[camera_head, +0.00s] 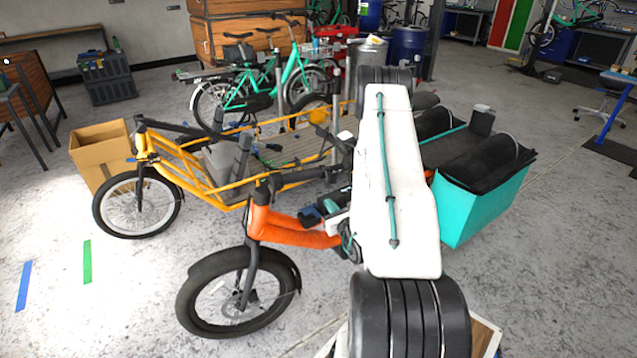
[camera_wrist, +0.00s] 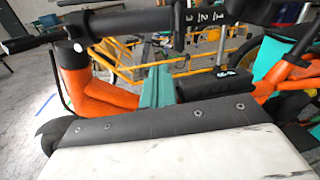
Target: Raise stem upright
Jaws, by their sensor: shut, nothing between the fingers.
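The orange cargo bike (camera_head: 292,232) stands in front of me. Its black handlebar (camera_head: 300,177) lies low over the frame, and in the wrist view the handlebar (camera_wrist: 110,22) runs across the top. A black stem part (camera_wrist: 205,18) marked with white numbers joins it there; its exact tilt I cannot tell. My gripper (camera_wrist: 158,72) shows as teal fingers side by side, shut and empty. It points toward the bike below the handlebar, apart from the stem in the picture. In the head view my white arm hides part of the bike, and I cannot make out the fingertips clearly.
A yellow cargo bike (camera_head: 185,165) stands behind the orange one, with a cardboard box (camera_head: 100,150) beside it. A teal cargo box (camera_head: 483,200) is right of my arm. A green bike (camera_head: 265,85) stands farther back.

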